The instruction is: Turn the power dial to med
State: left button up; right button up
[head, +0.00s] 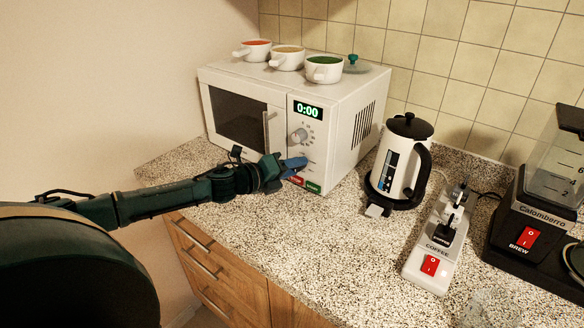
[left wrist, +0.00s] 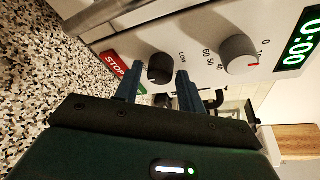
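The white microwave (head: 245,88) stands on the counter with its control panel facing me. In the left wrist view the black power dial (left wrist: 160,68) sits on the panel near a LOW label. My left gripper (left wrist: 159,80) is open, with one blue finger on each side of this dial and a small gap on both sides in the picture. I cannot tell whether the fingertips touch the panel. In the head view the left gripper (head: 290,166) is at the lower panel and hides the power dial. My right gripper is not in view.
A grey timer dial (left wrist: 240,56) with a red mark is near the 0:00 display (head: 308,110). The red STOP button (left wrist: 115,66) is close to one finger. Bowls (head: 288,60) stand on the microwave.

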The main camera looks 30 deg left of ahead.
pick_arm(q)
jog(key=c, duration=0.7)
